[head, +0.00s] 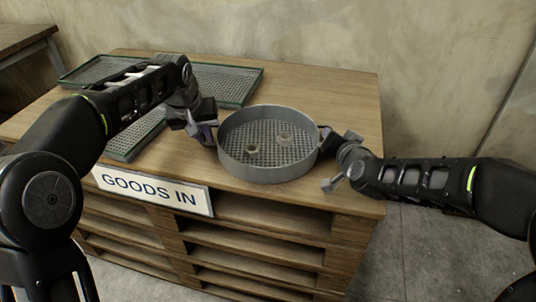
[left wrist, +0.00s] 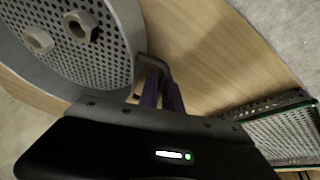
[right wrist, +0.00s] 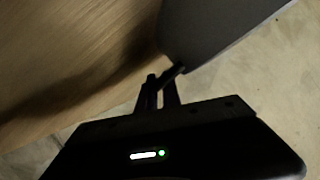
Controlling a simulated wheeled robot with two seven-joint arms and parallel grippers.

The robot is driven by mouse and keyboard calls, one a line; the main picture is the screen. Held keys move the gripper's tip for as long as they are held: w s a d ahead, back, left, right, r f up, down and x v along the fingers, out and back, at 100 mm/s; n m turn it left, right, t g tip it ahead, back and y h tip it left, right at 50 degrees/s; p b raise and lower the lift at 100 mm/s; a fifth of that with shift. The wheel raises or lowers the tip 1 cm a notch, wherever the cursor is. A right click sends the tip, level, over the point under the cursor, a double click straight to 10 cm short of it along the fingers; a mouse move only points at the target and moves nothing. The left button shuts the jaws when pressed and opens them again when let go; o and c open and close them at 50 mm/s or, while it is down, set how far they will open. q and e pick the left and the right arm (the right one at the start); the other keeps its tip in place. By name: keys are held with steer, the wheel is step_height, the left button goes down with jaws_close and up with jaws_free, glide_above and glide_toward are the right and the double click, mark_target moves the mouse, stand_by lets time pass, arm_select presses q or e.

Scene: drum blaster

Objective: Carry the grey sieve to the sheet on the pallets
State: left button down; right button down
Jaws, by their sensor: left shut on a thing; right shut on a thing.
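The grey sieve (head: 268,172) is a round pan with a perforated floor. In the head view it is over the front right part of the wooden sheet (head: 345,100) on the pallets (head: 260,245); whether it touches the sheet is hard to tell. Two hex nuts lie inside it, one (head: 252,148) left of the other (head: 284,136). My left gripper (head: 208,137) is shut on the sieve's left handle, seen in the left wrist view (left wrist: 152,74). My right gripper (head: 328,141) is shut on the opposite handle, seen in the right wrist view (right wrist: 163,82).
Green-edged mesh trays (head: 228,82) lie on the left and back of the sheet. A GOODS IN sign (head: 150,191) is on the front edge. A wall (head: 300,35) stands behind. The sheet's right side is bare. Another wooden table (head: 25,42) is at the far left.

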arm_select(q)
steer(key=c, duration=1.9)
jaws_free()
steer(key=shift+d+p, duration=0.2)
steer(key=shift+p, duration=0.1)
arm_select(e)
steer(key=c, duration=1.8)
jaws_free()
steer(key=shift+a, duration=0.15)
steer(key=shift+c, duration=0.2)
arm_select(q)
steer(key=o, duration=0.4)
steer(key=shift+a, duration=0.1)
arm_select(e)
steer(key=o, duration=0.3)
arm_select(q)
steer(key=shift+r, duration=0.15)
steer(key=v, duration=1.2)
steer(key=shift+a, duration=0.15)
arm_select(e)
steer(key=v, duration=1.2)
steer(key=shift+s+f, duration=0.1)
